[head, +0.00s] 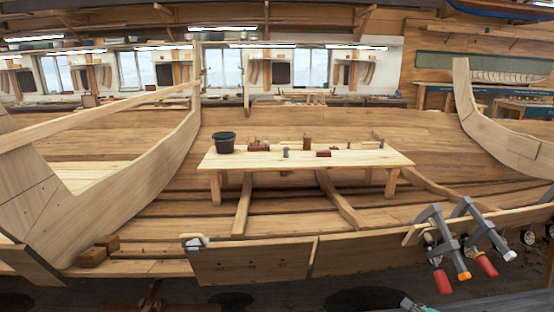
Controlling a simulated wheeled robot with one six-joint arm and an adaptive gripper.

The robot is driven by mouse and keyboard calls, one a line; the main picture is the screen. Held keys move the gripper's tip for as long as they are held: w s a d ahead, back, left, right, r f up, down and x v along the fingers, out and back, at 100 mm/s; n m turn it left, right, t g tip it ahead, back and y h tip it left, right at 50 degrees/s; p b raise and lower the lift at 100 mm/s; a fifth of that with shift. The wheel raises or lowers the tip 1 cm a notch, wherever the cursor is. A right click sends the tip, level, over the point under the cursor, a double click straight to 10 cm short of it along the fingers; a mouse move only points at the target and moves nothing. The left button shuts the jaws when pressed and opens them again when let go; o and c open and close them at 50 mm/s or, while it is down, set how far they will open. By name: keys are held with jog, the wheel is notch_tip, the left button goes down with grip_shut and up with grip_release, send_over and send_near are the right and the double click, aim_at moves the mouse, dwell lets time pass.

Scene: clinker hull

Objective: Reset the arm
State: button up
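My gripper cannot be made out in the head view. A small grey piece (418,306) pokes in at the bottom edge, right of centre. Too little of it shows to tell whether it is part of my arm. No fingers and no held thing can be seen.
A low wooden table (385,160) stands inside the hull, bearing a black bucket (224,143) and several small blocks and tools. The near plank (250,262) crosses in front. Clamps (440,243) with red handles jut out at the right. Curved hull timbers rise at both sides.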

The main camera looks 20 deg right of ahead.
jog(key=s+a+f+n+t, duration=0.1)
jog(key=s+a+f+n, duration=0.5)
jog(key=s+a, duration=0.3)
jog(key=s+a+f+n+t, duration=0.1)
jog(key=s+a+f+n, duration=0.5)
jog(key=a, duration=0.6)
jog(key=s+a+r+n+t, duration=0.1)
jog(key=s+a+r+n, duration=0.2)
jog(key=s, duration=0.5)
jog(key=s+a+r+n+y, duration=0.1)
jog(key=s+a+r+n, duration=0.2)
jog(key=s+r+n, duration=0.2)
jog(key=s+a+r+n+t+y, duration=0.1)
jog(key=s+a+r+n, duration=0.3)
jog(key=s+n, duration=0.4)
jog(key=s, duration=0.2)
jog(key=shift+s+r+t, duration=0.3)
jog(key=shift+c, duration=0.2)
